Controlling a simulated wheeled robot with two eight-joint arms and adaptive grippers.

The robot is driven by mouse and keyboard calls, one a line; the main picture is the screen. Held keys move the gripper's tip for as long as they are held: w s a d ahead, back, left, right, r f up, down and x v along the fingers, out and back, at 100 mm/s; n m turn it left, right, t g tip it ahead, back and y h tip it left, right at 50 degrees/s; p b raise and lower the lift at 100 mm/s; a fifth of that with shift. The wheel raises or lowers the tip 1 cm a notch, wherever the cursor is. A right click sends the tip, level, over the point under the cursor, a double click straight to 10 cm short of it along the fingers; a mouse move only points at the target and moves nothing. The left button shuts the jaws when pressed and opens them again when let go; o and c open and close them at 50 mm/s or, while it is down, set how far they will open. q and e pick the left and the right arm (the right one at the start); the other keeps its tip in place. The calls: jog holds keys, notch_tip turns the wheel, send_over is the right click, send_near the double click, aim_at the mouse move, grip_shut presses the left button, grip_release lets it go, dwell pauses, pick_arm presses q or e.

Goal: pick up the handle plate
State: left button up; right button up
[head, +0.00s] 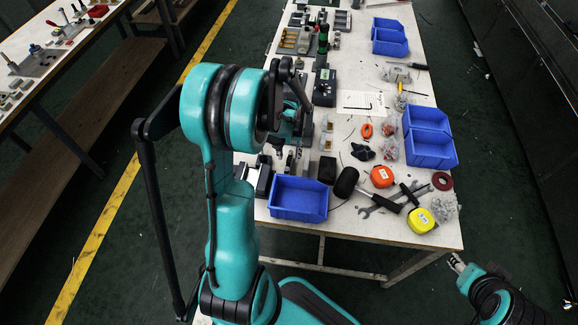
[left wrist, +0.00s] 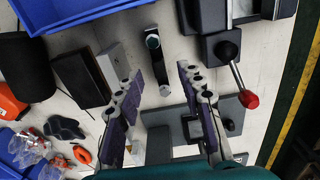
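A narrow dark bar with a round metal end, likely the handle plate (left wrist: 157,62), lies on the white table in the left wrist view. It lies between and beyond the fingertips of my left gripper (left wrist: 156,82), which is open with nothing between its fingers. In the head view my left gripper (head: 290,158) is over the table's left side, and my arm hides much of what is below it. I cannot make out the plate clearly there. My right gripper (head: 456,263) is off the table's front right corner, small and partly seen; its opening is unclear.
An empty blue bin (head: 298,199) stands close to the left gripper. A lever device with a red knob (left wrist: 249,99) stands to its right in the wrist view. A dark block (left wrist: 82,78) lies left of the bar. Tools and tape measures (head: 382,176) crowd the front right.

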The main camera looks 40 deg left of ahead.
aim_at(289, 159)
pick_arm(q)
notch_tip(289, 159, down, 4)
jog(key=shift+s+r+b, duration=0.1)
jog(key=shift+s+b, duration=0.05)
jog(key=shift+b, duration=0.6)
grip_shut()
